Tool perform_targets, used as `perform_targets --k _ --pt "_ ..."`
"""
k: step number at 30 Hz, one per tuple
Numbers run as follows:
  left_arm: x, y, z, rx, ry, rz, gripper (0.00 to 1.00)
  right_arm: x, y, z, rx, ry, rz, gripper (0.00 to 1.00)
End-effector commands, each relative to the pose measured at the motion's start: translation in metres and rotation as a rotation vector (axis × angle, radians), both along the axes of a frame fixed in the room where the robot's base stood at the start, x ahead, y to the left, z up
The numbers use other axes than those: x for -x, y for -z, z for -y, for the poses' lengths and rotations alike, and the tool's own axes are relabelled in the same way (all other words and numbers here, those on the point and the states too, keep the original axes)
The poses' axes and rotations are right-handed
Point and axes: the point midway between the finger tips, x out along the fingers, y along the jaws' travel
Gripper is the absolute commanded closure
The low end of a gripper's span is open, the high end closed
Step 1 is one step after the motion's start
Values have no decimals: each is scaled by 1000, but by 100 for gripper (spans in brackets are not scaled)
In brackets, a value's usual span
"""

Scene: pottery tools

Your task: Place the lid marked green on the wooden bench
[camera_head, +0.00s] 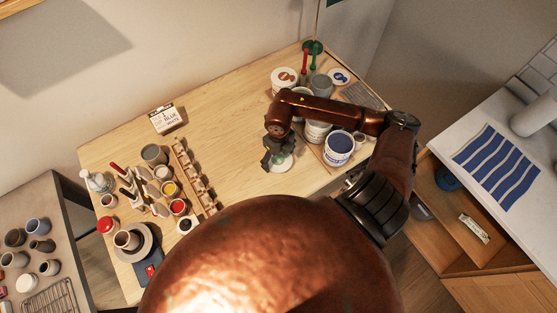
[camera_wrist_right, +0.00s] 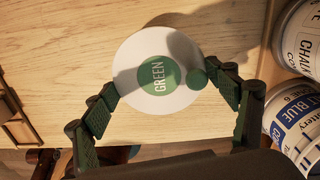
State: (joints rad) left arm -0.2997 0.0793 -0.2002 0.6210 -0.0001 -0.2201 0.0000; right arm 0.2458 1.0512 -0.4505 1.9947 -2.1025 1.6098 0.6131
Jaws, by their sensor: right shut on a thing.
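The lid marked green is a white disc (camera_wrist_right: 132,58) with a green centre reading "GREEN" and a small green knob at its right side in the wrist view. In the head view the lid (camera_head: 284,164) shows partly below my gripper, over the right part of the wooden bench (camera_head: 228,108). My right gripper (camera_wrist_right: 166,84) is shut on the lid, its green fingers at either side of the rim. It also shows in the head view (camera_head: 277,157). I cannot tell whether the lid touches the bench. My left gripper is not in view.
Paint tubs, one a blue-labelled tub (camera_head: 338,146), stand close right of the gripper. A wooden rack (camera_head: 193,174) with cups and jars stands at the left. A small box (camera_head: 166,118) stands at the back. The bench between rack and gripper is clear.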

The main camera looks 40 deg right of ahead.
Motion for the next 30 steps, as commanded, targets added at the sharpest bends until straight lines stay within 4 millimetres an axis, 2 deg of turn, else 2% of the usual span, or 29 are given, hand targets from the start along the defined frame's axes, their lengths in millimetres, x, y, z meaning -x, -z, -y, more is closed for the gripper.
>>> perform_targets --k 9,20,21,27,30 --pt "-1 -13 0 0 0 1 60 -3 33 2 -2 2 -3 48" --pt "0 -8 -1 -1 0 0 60 -4 40 3 0 0 0 48" --pt "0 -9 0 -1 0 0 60 -4 39 2 0 0 0 19" --pt "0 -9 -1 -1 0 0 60 -4 39 2 0 1 0 5" --pt "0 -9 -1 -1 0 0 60 -4 39 3 0 1 0 3"
